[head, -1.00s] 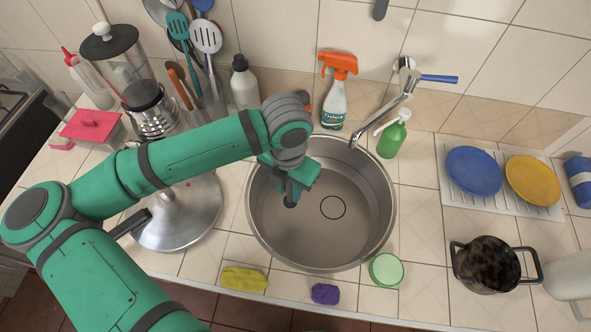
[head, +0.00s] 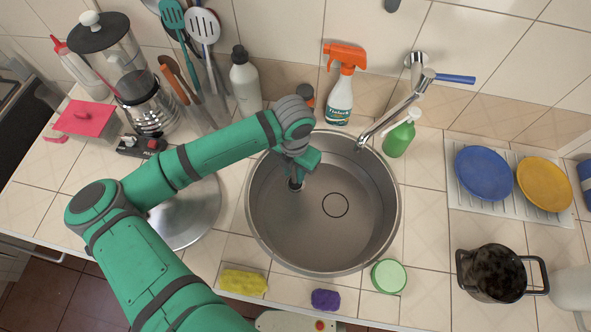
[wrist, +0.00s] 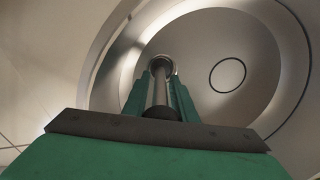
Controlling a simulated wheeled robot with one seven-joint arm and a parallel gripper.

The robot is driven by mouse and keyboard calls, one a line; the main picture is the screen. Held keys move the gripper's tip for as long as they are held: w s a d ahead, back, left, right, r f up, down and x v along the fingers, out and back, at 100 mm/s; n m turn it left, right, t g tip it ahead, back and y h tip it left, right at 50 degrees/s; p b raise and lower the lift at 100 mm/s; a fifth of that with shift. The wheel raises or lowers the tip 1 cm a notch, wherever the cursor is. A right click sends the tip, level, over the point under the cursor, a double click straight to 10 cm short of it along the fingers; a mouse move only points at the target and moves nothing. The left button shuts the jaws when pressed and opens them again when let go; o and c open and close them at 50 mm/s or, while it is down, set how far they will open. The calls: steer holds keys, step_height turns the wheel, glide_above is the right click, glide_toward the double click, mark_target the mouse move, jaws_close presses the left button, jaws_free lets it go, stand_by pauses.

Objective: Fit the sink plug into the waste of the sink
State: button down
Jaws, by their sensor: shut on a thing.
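The round steel sink (head: 375,225) is set in the tiled counter. The waste (head: 335,205) shows as a dark ring on its floor, a little right of the middle; it also shows in the wrist view (wrist: 227,75). My gripper (head: 297,178) is over the left part of the bowl, up and left of the waste in the head view. In the wrist view, its two green fingers are shut on the sink plug (wrist: 160,88), a grey stem with a wider rounded far end. The plug (head: 295,185) is apart from the waste. Its height above the floor is unclear.
The tap (head: 395,112) reaches over the sink's upper right rim. An orange-topped spray bottle (head: 340,95) and green soap bottle (head: 398,138) stand behind. A yellow sponge (head: 243,282), purple sponge (head: 325,299) and green tub (head: 388,277) lie along the front. The bowl is otherwise clear.

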steer(key=shift+s+d+f, duration=0.1)
steer(key=shift+s+f, duration=0.1)
steer(key=shift+f, duration=0.2)
steer(key=c, duration=1.4)
jaws_free()
steer(key=shift+c, duration=0.2)
steer(key=shift+r, duration=0.1)
step_height(320, 180, up, 12)
steer(key=shift+r, duration=0.1)
steer(key=shift+w, duration=0.1)
